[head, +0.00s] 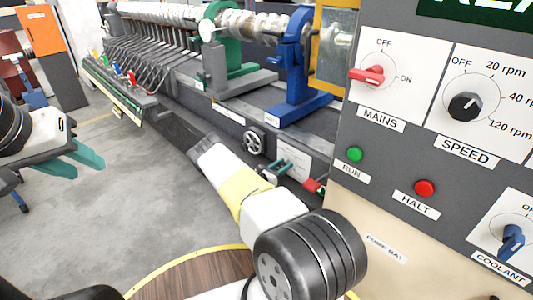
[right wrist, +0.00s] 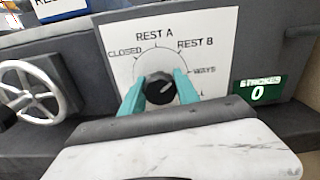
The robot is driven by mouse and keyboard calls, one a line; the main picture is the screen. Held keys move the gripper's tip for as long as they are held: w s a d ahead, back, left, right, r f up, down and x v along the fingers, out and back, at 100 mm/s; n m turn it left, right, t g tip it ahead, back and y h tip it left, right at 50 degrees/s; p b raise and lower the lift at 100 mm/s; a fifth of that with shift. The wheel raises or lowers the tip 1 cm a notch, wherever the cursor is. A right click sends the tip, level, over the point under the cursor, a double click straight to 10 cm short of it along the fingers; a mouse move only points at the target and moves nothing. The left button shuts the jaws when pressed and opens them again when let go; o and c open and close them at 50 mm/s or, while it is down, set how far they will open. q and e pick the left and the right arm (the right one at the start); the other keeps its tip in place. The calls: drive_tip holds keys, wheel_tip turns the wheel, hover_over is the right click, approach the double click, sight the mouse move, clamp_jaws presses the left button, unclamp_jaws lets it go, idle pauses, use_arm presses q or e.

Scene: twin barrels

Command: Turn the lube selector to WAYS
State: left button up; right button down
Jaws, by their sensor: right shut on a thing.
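The lube selector is a black round knob (right wrist: 160,88) on a white plate (right wrist: 215,32) in the right wrist view. The plate is marked CLOSED, REST A, REST B and WAYS around the knob, from left to right. A pale pointer mark on the knob seems to slant up and right, toward the REST B–WAYS side; its exact position is hard to read. My right gripper (right wrist: 159,92) is shut on the knob, one teal finger on each side. In the head view this gripper (head: 272,172) is small at the plate. My left gripper (head: 84,158) is open and empty over the floor.
A handwheel (head: 253,141) is left of the plate. The control panel (head: 400,140) with MAINS, SPEED and COOLANT knobs stands close on the right. Grey floor (head: 150,200) is clear at left.

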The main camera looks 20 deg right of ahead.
drive_tip(key=m, duration=0.4)
drive_tip(key=shift+m, duration=1.7)
drive_tip(key=c, duration=0.9)
unclamp_jaws()
drive_tip(key=v, duration=0.8)
